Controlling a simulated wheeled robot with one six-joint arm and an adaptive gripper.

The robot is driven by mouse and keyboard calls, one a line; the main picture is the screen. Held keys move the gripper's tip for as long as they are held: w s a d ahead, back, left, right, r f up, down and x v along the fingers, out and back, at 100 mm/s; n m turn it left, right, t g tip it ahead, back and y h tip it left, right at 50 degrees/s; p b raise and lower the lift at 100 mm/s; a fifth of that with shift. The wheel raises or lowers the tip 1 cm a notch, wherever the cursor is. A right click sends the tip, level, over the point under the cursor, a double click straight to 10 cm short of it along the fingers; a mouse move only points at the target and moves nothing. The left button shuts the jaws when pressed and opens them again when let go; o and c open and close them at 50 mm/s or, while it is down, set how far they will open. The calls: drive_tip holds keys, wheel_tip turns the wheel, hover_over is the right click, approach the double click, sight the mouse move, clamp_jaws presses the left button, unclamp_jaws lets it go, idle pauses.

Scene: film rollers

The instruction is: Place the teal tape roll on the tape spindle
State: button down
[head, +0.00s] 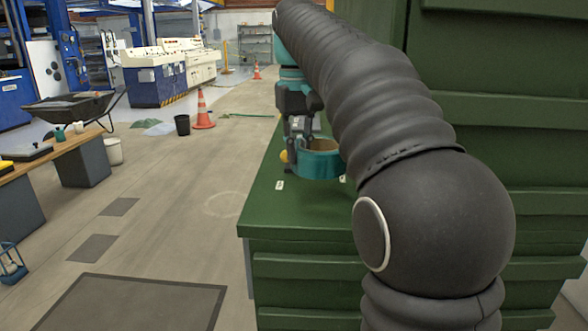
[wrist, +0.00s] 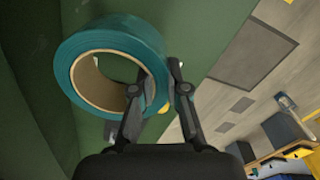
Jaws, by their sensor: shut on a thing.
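The teal tape roll (head: 320,166) has a tan cardboard core and shows large in the wrist view (wrist: 110,42). My gripper (head: 304,142) is shut on the roll's wall, one finger in the core and the other outside, as the wrist view (wrist: 160,90) shows. The roll is over the green cabinet top (head: 290,215); its height above it is hard to judge. A small yellow round thing (head: 284,156) shows beside the gripper and partly behind it in the wrist view (wrist: 164,108). I cannot make out the tape spindle in either view.
Small white labels (head: 279,185) lie on the cabinet top. Green ribbed cabinet walls (head: 500,60) rise at the right, and my arm hides much of that side. The floor (head: 190,200) at the left is open, with a wooden bench (head: 60,150) beyond.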

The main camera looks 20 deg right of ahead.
sight(298, 174)
drive_tip(key=shift+f, duration=2.65)
drive_tip(key=shift+f, duration=0.1)
drive_tip(key=c, duration=1.2)
unclamp_jaws()
